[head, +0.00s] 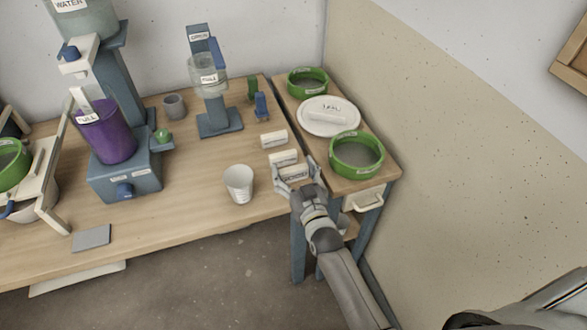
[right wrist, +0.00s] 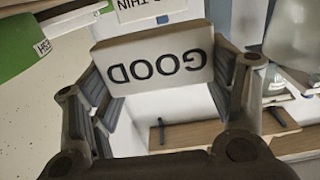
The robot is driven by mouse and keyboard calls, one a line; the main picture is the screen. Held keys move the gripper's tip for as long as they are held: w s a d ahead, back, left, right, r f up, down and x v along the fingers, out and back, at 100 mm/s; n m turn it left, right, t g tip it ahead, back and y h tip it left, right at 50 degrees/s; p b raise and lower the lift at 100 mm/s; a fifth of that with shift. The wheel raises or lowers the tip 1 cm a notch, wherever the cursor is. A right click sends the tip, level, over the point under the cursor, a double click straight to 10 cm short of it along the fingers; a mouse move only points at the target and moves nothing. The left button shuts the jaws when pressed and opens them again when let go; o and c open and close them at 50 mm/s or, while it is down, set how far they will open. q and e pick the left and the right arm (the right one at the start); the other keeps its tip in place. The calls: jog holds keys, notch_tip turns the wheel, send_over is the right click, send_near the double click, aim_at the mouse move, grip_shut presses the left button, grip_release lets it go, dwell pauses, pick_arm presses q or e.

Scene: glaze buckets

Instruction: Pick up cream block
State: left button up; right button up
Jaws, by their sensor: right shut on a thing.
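Several cream blocks are near the table's right edge. The nearest cream block (head: 294,174) is between the fingers of my right gripper (head: 297,179). In the right wrist view this cream block (right wrist: 152,59) reads GOOD, upside down, and my right gripper (right wrist: 160,95) is shut on its two ends. I cannot tell if it is clear of the table. A label reading THIN (right wrist: 137,9) shows behind the held block. My left gripper is not in view.
A white cup (head: 239,184) stands left of the held block. On the side stand are a green-rimmed bowl (head: 357,153), a round white plate (head: 344,105) and another green bowl (head: 307,80). A clear cup on a blue stand (head: 220,123) is behind.

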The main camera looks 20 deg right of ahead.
aim_at(295, 171)
jog(key=s+a+r+p, duration=0.3)
jog(key=s+r+p, duration=0.6)
jog(key=s+p, duration=0.3)
jog(key=shift+s+a+p, duration=0.25)
jog(key=shift+s+p, duration=0.05)
jog(key=shift+s, duration=0.2)
